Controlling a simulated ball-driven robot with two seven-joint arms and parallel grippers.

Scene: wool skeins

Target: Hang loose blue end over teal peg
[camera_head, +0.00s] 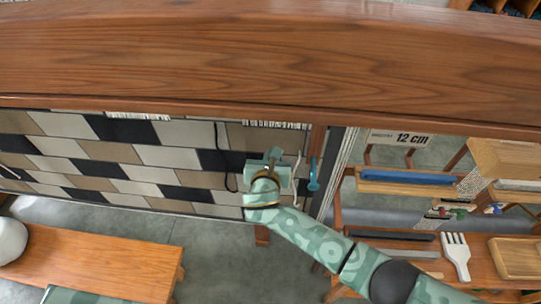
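A teal peg (313,177) stands out from the wooden post at the right edge of the patterned woven panel (190,158). My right gripper (272,160) is at the panel's right side, just left of the peg and apart from it. Its fingers point at the panel, and whether they are open or hold anything is too small to tell. A dark strand (227,172) hangs in a loop on the panel left of the gripper; I cannot tell whether it is the blue end. A short pale strand (297,168) hangs between gripper and peg. My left gripper is not in view.
A thick wooden beam (270,65) crosses above the panel. At right are a "12 cm" sign (400,138), a shelf with a blue bar (405,177), and a table with a white fork-like comb (456,255) and wooden tray (515,257). A wooden bench (100,262) stands lower left.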

